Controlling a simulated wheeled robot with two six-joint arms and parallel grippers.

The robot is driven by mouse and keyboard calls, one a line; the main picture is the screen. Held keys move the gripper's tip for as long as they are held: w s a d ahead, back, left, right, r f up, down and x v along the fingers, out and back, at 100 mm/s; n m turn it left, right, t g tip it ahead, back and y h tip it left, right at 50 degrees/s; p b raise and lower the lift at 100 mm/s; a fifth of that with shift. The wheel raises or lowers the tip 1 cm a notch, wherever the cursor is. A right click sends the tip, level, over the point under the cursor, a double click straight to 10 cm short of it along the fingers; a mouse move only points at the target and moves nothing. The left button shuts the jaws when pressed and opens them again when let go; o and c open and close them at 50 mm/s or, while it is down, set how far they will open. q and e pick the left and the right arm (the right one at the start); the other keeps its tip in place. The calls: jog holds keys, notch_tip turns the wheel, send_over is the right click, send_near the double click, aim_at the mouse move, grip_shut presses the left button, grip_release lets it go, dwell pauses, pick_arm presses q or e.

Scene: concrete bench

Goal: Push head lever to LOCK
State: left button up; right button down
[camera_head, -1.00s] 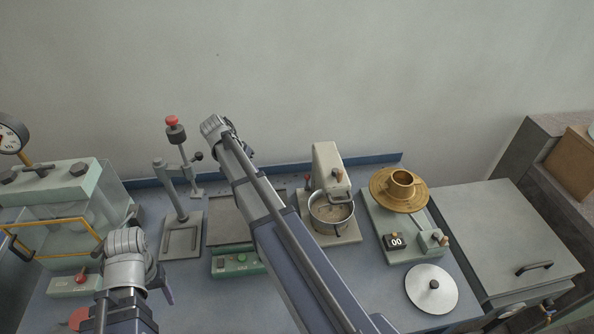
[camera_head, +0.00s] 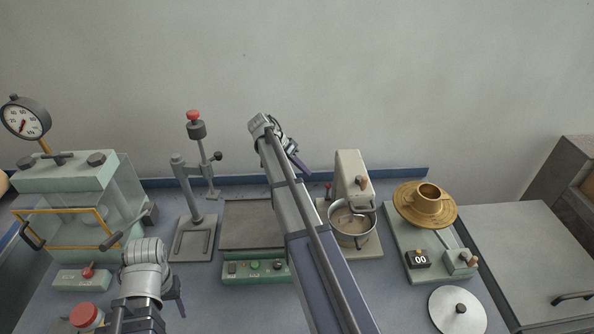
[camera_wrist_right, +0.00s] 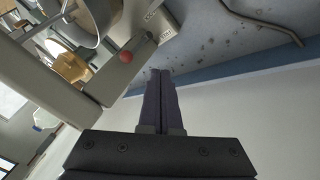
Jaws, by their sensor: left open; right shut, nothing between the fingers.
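The mixer (camera_head: 349,170) is a pale machine with a steel bowl (camera_head: 351,238) under its head. Its head lever shows as a small red knob (camera_head: 328,188) on the mixer's left side. My right gripper (camera_head: 303,168) is shut and empty, left of the mixer. In the right wrist view its fingertips (camera_wrist_right: 160,72) are close to the knob, apparently apart from it. My left gripper (camera_head: 181,306) is at the lower left, open and partly hidden by its wrist.
A flat plate unit with a green control panel (camera_head: 257,267) lies left of the mixer, partly behind my right arm. A lever press (camera_head: 187,190) stands further left. A brass flanged piece (camera_head: 426,203) on a stand is to the right. The bench's blue back edge runs behind.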

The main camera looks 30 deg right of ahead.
pick_arm(q)
notch_tip(320, 180, down, 3)
jog(key=shift+r+b, duration=0.15)
jog(key=shift+b, duration=0.75)
jog(key=shift+r+p, duration=0.35)
jog(key=shift+p, duration=0.05)
pick_arm(e)
jog(key=shift+s+d+f, duration=0.35)
jog(key=shift+s+d, duration=0.1)
jog(key=shift+s, duration=0.3)
jog(key=shift+s+d+f, duration=0.35)
jog(key=shift+s+d, duration=0.15)
jog(key=shift+s, duration=0.25)
jog(key=shift+s+d+f, duration=0.35)
jog(key=shift+s+d, duration=0.1)
jog(key=shift+s, duration=0.3)
pick_arm(q)
jog(key=shift+f, duration=0.2)
jog(key=shift+f+b, duration=0.85)
jog(key=shift+b, duration=0.2)
jog(key=shift+f, duration=0.1)
pick_arm(e)
jog(key=s+t, duration=0.1)
jog(key=s+a+m+t+h, duration=0.1)
jog(key=s+a+t+h, duration=0.1)
jog(key=s+t, duration=0.1)
jog(key=shift+a+f+m, duration=0.15)
jog(key=shift+f+m, duration=0.1)
jog(key=shift+m, duration=0.15)
